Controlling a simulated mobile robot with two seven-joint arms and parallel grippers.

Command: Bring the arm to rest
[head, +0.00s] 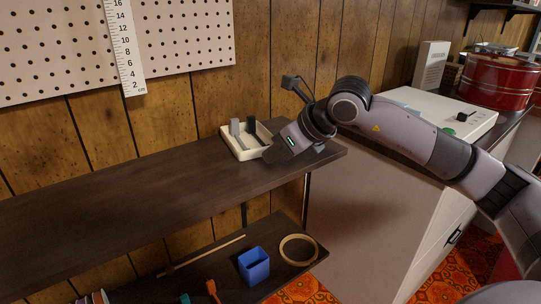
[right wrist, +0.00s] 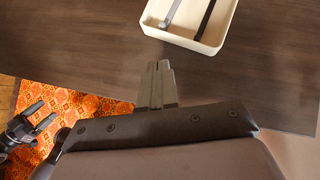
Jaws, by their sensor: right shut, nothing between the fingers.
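My right gripper (head: 270,154) hangs over the dark shelf's right end, beside the cream tray (head: 243,156). In the right wrist view its two grey fingers (right wrist: 158,66) lie together, with nothing between them. The tips are just short of the tray's rim (right wrist: 180,40) in that view; they do not seem to touch it. The tray holds a grey piece (head: 235,130) and a black piece (head: 251,128). A dark two-pronged part at the left of the right wrist view looks like my left gripper (right wrist: 42,113); its jaw state is unclear.
The upper shelf (head: 110,205) is bare left of the tray. A lower shelf holds a blue cup (head: 254,266), a wooden hoop (head: 298,239) and a thin stick (head: 205,255). A white cabinet (head: 365,215) stands right, with a red tin (head: 497,80) behind my arm.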

